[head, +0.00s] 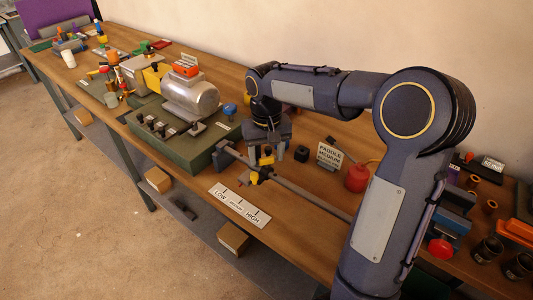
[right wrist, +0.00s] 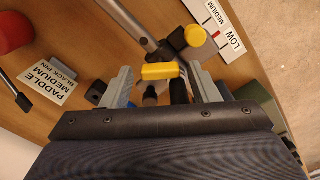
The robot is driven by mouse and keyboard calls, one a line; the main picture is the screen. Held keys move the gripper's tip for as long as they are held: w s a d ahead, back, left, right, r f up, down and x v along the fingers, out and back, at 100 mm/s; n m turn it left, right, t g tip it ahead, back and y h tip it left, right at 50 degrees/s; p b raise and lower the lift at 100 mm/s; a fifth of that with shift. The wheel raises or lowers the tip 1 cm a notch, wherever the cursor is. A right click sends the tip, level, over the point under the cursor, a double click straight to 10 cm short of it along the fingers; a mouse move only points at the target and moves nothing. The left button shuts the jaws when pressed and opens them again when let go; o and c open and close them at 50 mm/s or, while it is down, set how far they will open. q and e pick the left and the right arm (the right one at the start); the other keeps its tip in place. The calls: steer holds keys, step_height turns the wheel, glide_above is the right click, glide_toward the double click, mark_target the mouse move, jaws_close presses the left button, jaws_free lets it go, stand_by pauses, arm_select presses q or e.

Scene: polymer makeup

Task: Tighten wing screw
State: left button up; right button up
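A yellow wing-shaped piece, which looks like the wing screw (right wrist: 161,71), sits on a dark clamp on a grey rod (head: 310,199). In the head view the wing screw (head: 266,160) shows just below my right gripper (head: 267,148). In the right wrist view my right gripper (right wrist: 163,88) is open, with one finger on each side of the wing screw and a gap on both sides. A second yellow knob (right wrist: 195,35) is on the same clamp, apart from the fingers. My left gripper is not in view.
A green base (head: 180,137) with a metal motor-like cylinder (head: 191,97) stands left of the gripper. A LOW-MEDIUM-HIGH scale plate (head: 239,206) lies near the front edge. A paddle sign (head: 328,156) and red flask-like object (head: 356,178) stand to the right.

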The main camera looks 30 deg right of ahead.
mark_target(267, 158)
steer(key=shift+o, duration=0.2)
steer(key=shift+r, duration=0.1)
step_height(267, 158, up, 8)
steer(key=shift+f, duration=0.2)
